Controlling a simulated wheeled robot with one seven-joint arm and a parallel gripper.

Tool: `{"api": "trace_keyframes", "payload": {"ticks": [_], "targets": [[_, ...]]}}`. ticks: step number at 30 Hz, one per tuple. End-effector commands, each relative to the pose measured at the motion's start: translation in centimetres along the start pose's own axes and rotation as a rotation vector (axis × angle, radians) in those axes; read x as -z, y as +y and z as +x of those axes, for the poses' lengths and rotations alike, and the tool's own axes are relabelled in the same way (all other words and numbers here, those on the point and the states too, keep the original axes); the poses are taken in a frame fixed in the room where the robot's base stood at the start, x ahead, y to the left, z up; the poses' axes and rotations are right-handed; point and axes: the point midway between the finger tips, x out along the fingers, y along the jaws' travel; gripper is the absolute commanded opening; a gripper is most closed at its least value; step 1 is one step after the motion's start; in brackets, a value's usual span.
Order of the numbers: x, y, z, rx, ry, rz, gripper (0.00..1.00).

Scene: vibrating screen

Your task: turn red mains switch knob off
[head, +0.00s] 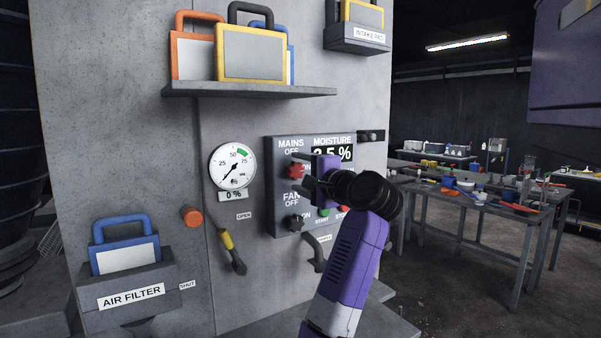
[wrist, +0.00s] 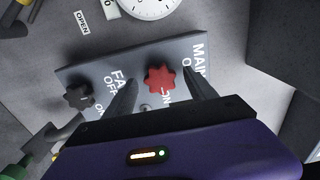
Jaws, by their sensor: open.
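The red mains switch knob (head: 296,171) is on the grey control panel (head: 281,218), under the MAINS OFF label. In the wrist view the red lobed knob (wrist: 159,79) shows between the two fingers of my gripper (wrist: 158,88). The fingers are open, one on each side of the knob, and apart from it in the picture. Whether they reach around it in depth is hard to tell. In the head view my gripper (head: 302,172) is in front of the panel and hides part of it. The ON label is partly hidden.
A black fan knob (head: 294,222) sits below on the same panel. A moisture display (head: 345,153), a round gauge (head: 232,166) and a yellow-handled lever (head: 231,250) are close by. A shelf (head: 250,91) with padlock-shaped tags juts out above. A cluttered table (head: 480,203) stands to the right.

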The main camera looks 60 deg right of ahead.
Motion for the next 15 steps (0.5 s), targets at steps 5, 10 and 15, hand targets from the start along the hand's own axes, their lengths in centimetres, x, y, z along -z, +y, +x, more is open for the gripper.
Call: {"api": "trace_keyframes", "payload": {"ticks": [5,10,15], "targets": [[0.0,0.0,-0.02,0.0,0.0,0.0,0.57],[0.0,0.01,-0.03,0.0,0.0,0.0,0.24],[0.01,0.03,-0.04,0.0,0.0,-0.001,0.05]]}}
